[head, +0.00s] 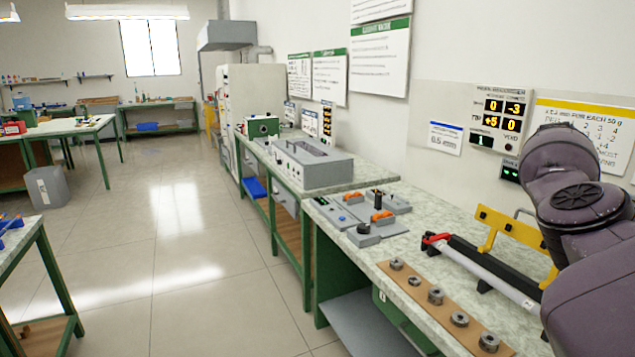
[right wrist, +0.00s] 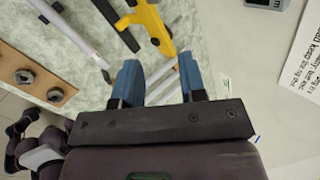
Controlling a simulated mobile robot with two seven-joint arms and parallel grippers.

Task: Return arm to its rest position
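My right arm (head: 580,205), dark purple-grey, comes in from the right edge of the head view and hangs over the right end of the bench (head: 410,215). Its gripper is hidden there. In the right wrist view my right gripper (right wrist: 158,78) shows two blue fingers set apart with nothing held between them. It is above the bench top, with thin pale rods (right wrist: 163,85) visible beyond and between the fingers.
A yellow bracket (head: 512,232) and a black fixture with a light rod (head: 490,270) stand near the arm. A brown strip (head: 415,293) with several metal collars lies along the front edge. A wall with signs (head: 445,138) rises behind. The aisle floor (head: 180,240) is clear.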

